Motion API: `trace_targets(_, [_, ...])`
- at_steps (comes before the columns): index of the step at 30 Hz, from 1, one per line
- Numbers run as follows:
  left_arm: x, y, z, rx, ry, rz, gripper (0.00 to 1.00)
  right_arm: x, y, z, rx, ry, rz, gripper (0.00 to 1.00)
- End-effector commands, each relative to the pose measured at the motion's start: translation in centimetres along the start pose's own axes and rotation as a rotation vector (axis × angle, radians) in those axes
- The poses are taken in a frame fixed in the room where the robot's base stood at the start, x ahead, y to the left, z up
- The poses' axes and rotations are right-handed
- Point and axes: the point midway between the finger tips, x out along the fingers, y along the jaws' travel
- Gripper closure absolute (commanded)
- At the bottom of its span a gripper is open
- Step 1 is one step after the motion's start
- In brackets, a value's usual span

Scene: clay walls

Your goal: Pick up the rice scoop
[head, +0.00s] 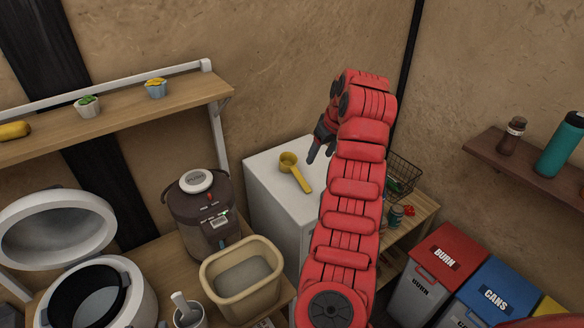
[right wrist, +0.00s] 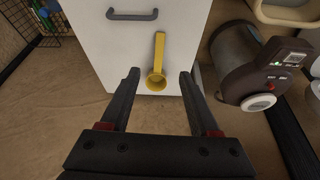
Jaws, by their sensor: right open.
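The yellow rice scoop (head: 296,172) lies on top of the white cabinet (head: 262,190), its round cup toward the back wall and its handle toward the front. In the right wrist view the scoop (right wrist: 158,62) shows ahead of my right gripper, its cup nearest and roughly centred between the fingers. My right gripper (head: 318,150) is open and empty, just right of the scoop in the head view. In the right wrist view both fingers of the gripper (right wrist: 160,80) are spread apart and do not touch the scoop. My left gripper is not in view.
A brown water boiler (head: 201,210) and a beige tub (head: 240,285) stand left of the cabinet. An open rice cooker (head: 95,295) is at far left. A wire basket (head: 402,175) is on the right. A wall shelf (head: 120,105) is above left.

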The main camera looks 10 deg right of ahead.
Motion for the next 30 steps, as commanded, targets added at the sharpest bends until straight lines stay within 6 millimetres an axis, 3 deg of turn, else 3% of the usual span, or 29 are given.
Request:
trace_targets(7, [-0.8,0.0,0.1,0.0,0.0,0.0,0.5,4.3,0.3,0.4,0.001,-0.004,0.005,0.38])
trace_targets(25, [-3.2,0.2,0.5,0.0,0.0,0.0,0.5,10.4,0.1,0.1,0.003,0.001,0.001,0.38])
trace_targets(30, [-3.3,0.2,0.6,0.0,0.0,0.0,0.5,11.3,0.1,0.1,0.002,0.0,0.001,0.38])
